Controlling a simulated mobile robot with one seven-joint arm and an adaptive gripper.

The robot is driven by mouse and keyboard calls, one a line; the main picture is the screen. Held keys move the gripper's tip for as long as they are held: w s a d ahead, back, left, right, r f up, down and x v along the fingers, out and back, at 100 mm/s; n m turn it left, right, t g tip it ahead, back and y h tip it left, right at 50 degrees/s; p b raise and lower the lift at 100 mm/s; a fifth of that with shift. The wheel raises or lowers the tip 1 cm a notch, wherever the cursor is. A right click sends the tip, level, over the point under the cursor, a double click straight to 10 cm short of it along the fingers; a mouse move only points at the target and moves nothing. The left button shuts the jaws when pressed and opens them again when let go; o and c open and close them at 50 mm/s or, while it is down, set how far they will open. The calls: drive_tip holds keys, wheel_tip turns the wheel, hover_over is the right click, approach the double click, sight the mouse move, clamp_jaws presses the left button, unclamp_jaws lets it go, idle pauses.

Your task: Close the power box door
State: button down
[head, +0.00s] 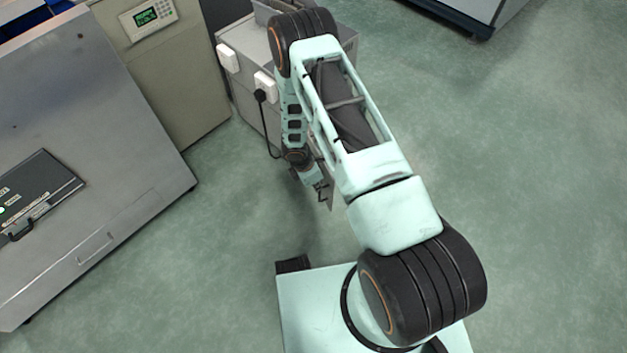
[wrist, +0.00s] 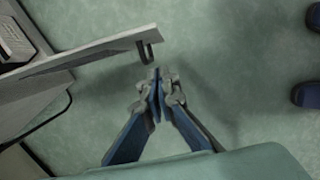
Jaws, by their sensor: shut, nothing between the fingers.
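The power box (head: 243,95) is a grey metal box at the top middle of the head view, partly hidden behind my arm. Its door (wrist: 90,62) stands open in the wrist view, a grey panel seen nearly edge-on and sticking out from the box on the left. A dark handle (wrist: 146,49) sits near the door's free end. My gripper (wrist: 157,78) is shut and empty, its fingertips just below the handle in the picture. I cannot tell whether they touch the door. In the head view my gripper (head: 321,191) is small and the door is mostly hidden by my arm.
White sockets (head: 228,58) are on the box's side, and a black plug (head: 260,97) with a hanging cable is in one.

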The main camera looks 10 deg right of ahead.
drive_tip(key=shift+w+d+r, duration=0.1)
drive_tip(key=shift+w+d, duration=0.2)
drive_tip(key=shift+d, duration=0.7)
drive_tip(key=shift+w+d+r, duration=0.1)
drive_tip(key=shift+w+d, duration=0.15)
drive_tip(key=shift+d, duration=0.7)
